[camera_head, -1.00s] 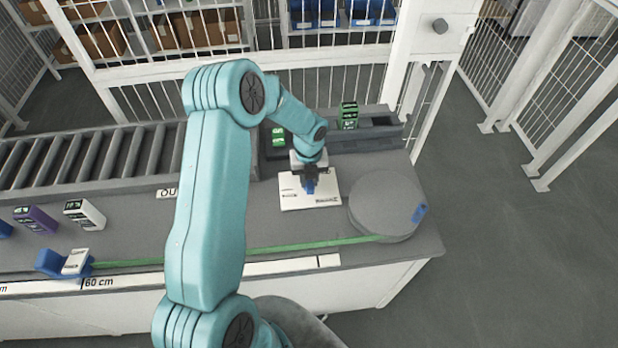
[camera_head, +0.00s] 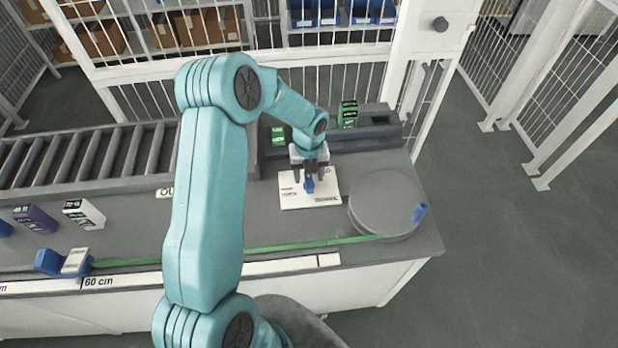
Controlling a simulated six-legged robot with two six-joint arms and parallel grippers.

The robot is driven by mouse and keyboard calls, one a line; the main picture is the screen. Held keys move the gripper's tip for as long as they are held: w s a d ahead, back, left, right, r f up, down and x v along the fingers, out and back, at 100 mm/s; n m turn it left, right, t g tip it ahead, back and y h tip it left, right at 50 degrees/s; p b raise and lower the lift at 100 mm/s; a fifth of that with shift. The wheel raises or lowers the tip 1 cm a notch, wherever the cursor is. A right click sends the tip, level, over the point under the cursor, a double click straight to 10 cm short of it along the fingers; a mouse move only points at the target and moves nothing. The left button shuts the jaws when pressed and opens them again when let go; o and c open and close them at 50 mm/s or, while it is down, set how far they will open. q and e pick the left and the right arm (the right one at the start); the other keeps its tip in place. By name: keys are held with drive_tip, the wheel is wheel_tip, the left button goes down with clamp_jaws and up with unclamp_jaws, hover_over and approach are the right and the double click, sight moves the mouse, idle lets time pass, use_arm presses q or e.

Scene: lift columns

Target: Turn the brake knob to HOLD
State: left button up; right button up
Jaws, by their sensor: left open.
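The brake knob (camera_head: 309,186) is a small blue piece on a white plate (camera_head: 322,200) with small dark lettering. The lettering is too small to read, so I cannot tell which mark the knob points to. My left gripper (camera_head: 309,182) is over the plate, pointing down. Its dark fingers are apart, one on each side of the knob, and I cannot tell whether they touch it. My right gripper is not in view.
A round grey disc (camera_head: 383,205) with a blue handle (camera_head: 419,213) stands right of the plate. A green strap (camera_head: 300,246) runs left from it to a blue holder (camera_head: 50,262). Green boxes (camera_head: 347,114) stand behind the plate. A roller conveyor (camera_head: 90,155) is at left.

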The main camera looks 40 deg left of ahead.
sight(308, 179)
use_arm(q)
wheel_tip(308, 179, up, 7)
drive_tip(key=shift+s+f, duration=0.1)
idle(0.4)
drive_tip(key=shift+s, duration=0.1)
idle(0.5)
